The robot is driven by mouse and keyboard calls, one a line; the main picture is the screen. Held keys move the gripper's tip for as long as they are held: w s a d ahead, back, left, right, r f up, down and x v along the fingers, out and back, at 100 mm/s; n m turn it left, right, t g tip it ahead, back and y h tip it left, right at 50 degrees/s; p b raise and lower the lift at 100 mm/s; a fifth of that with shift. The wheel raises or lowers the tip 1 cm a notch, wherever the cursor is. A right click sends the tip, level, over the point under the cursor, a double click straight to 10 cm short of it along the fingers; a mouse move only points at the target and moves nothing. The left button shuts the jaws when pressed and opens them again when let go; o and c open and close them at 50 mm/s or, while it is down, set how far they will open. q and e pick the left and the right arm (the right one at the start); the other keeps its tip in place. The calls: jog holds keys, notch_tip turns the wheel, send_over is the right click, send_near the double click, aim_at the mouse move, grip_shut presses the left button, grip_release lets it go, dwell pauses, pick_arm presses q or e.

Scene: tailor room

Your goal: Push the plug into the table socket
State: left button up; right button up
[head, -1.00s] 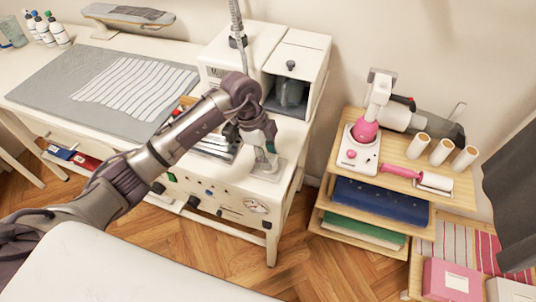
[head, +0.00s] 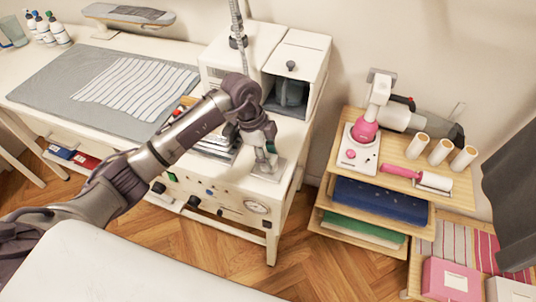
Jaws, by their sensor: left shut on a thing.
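My left gripper (head: 264,150) reaches over the front right corner of the white ironing table (head: 240,188), pointing down. It is shut on the plug, which is mostly hidden by the fingers at this size. Just beneath the fingertips is a light grey plate (head: 272,170) on the table top, which looks like the table socket. I cannot tell whether the plug touches the socket or sits in it. My right gripper is not in view.
A white machine (head: 290,58) stands behind the gripper, and a stack of metal plates (head: 215,145) lies to its left. A wooden shelf cart (head: 400,185) stands right across open floor.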

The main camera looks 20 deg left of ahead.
pick_arm(q)
jog(key=shift+p, duration=0.45)
dwell(0.6)
jog(key=shift+f+b, duration=0.3)
jog(key=shift+f, duration=0.25)
dwell(0.4)
jog(key=o, duration=1.1)
jog(key=shift+o, duration=0.2)
jog(key=v, duration=1.2)
